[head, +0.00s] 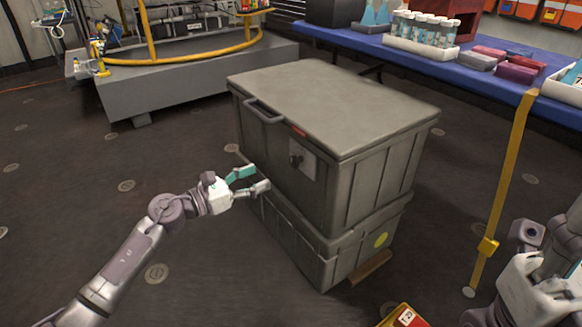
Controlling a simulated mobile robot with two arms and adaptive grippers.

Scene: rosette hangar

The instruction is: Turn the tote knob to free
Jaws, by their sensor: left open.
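A large grey lidded tote (370,185) stands in the middle of the head view. A dark knob (295,161) sits on a light square plate (308,163) on its left-facing side, below a bar handle (264,111) and a small red mark. My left gripper (254,179) is open, with teal pads on its fingers. It appears left of and a little below the knob, apart from it, with nothing between the fingers. My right gripper (535,290) is at the lower right edge, partly cut off; its fingers do not show clearly.
The tote rests on a second grey tote (340,255). A blue-topped table (380,45) with a vial rack (425,38) is behind right, with a yellow strap (505,165) hanging down. A grey platform (180,82) with yellow rail stands behind left. The left floor is clear.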

